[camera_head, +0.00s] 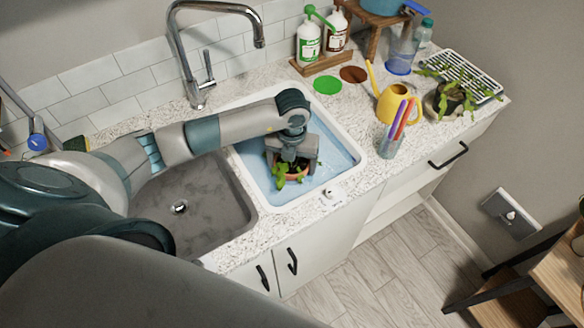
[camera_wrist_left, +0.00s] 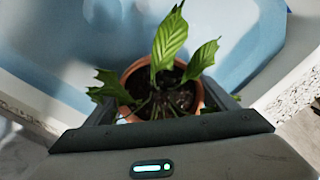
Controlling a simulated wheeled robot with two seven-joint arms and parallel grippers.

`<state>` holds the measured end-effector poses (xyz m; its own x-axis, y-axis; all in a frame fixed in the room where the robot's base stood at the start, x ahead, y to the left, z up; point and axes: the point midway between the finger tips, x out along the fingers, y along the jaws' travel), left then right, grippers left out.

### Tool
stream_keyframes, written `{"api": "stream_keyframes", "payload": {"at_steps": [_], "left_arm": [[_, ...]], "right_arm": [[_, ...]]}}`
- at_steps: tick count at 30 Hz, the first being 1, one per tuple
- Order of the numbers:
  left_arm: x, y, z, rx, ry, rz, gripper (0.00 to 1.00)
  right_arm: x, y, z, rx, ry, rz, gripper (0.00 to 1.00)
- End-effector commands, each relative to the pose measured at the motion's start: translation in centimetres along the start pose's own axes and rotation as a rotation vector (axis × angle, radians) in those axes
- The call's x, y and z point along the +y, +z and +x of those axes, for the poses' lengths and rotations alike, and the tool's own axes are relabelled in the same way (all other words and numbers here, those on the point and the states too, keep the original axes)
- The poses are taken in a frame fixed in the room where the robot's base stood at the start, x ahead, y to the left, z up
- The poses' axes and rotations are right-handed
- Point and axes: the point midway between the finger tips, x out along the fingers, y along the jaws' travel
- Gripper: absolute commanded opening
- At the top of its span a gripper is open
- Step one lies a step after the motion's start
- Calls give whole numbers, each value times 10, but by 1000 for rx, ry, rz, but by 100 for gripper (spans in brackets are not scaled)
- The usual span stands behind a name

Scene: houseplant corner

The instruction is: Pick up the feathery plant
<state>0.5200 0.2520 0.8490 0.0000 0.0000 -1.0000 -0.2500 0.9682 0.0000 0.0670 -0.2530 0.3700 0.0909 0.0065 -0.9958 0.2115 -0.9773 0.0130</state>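A plant with a few large, lobed green leaves grows in a terracotta pot (camera_head: 291,172) in the white, blue-bottomed basin (camera_head: 337,165). In the left wrist view the pot (camera_wrist_left: 133,73) is close below, with leaves (camera_wrist_left: 170,40) rising between the fingers. My left gripper (camera_head: 291,163) is over this pot, with its fingers apart on either side of it. It looks open; I cannot tell whether a finger touches the pot. A second plant (camera_head: 452,98) with trailing, narrow leaves stands in a dark pot by the rack. My right gripper is not in view.
A grey sink (camera_head: 190,205) and a tap (camera_head: 195,90) lie left of the basin. A cup of coloured pens (camera_head: 389,140), a yellow watering can (camera_head: 392,103), bottles (camera_head: 309,42) and a white rack (camera_head: 470,72) stand right and behind. A small white object (camera_head: 328,191) lies at the front edge.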

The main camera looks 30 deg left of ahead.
Motion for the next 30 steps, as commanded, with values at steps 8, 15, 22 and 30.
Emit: {"api": "stream_keyframes", "payload": {"at_steps": [8, 15, 22, 30], "left_arm": [[0, 1, -1, -2, 0, 0, 34], [0, 1, -4, -2, 0, 0, 34], [-1, 2, -25, -6, -3, 0, 34], [-34, 8, -58, -6, -5, 3, 34]], "right_arm": [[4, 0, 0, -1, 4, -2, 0], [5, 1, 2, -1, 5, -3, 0], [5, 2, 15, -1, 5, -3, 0], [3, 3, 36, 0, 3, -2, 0]]}}
